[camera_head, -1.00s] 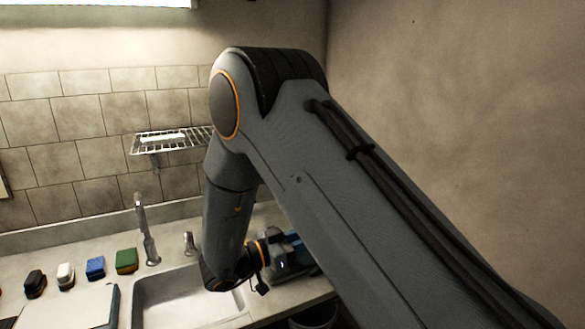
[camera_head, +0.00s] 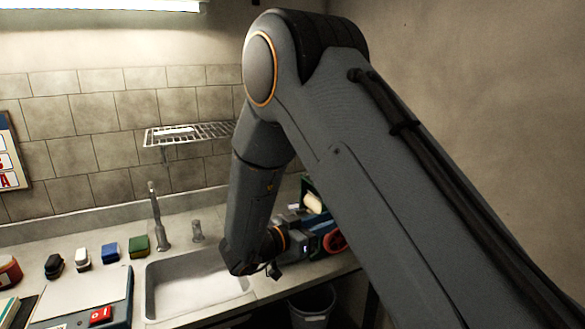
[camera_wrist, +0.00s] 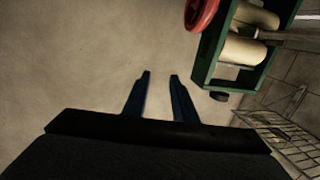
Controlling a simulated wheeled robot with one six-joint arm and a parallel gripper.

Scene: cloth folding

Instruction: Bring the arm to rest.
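My gripper (camera_wrist: 160,82) shows in the wrist view with its two dark blue fingers apart and nothing between them. Only plain wall lies beyond the fingertips. In the head view my arm (camera_head: 330,150) rises from the lower right, bends at the elbow and hangs down beside the sink (camera_head: 195,288). The fingers are hidden there behind the arm.
A green crate (camera_wrist: 207,62) holding pale rolls stands near my gripper, with a red ring (camera_wrist: 200,12) beside it. A wire rack (camera_head: 190,134) hangs on the tiled wall. Faucet (camera_head: 157,215), colored sponges (camera_head: 110,252) and a bin (camera_head: 313,306) are around the sink.

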